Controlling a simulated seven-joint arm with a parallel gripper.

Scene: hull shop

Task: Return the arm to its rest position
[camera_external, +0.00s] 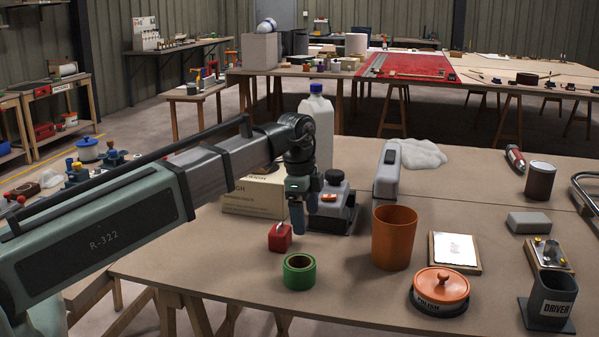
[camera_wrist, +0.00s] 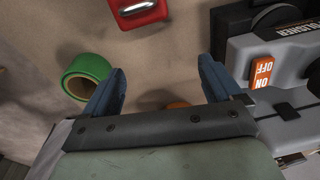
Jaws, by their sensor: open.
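My arm (camera_external: 120,215) reaches in from the left over the workbench. My gripper (camera_external: 319,207) points down above the bench, its blue fingers apart with nothing between them. In the wrist view the open fingers (camera_wrist: 160,80) frame bare bench top. The grey polisher (camera_external: 335,200) stands right beside and behind the gripper; its orange on/off switch (camera_wrist: 262,72) shows at the right of the wrist view. The red block (camera_external: 280,237) and the green tape roll (camera_external: 299,271) lie left of and in front of the fingers. Whether the gripper touches the polisher I cannot tell.
A cardboard box (camera_external: 253,195) and a tall white bottle (camera_external: 318,125) stand behind the gripper. An orange cup (camera_external: 394,238), a lidded polish pot (camera_external: 440,288) and a grey driver holder (camera_external: 549,302) stand to the right. The bench's front edge (camera_external: 250,312) is below.

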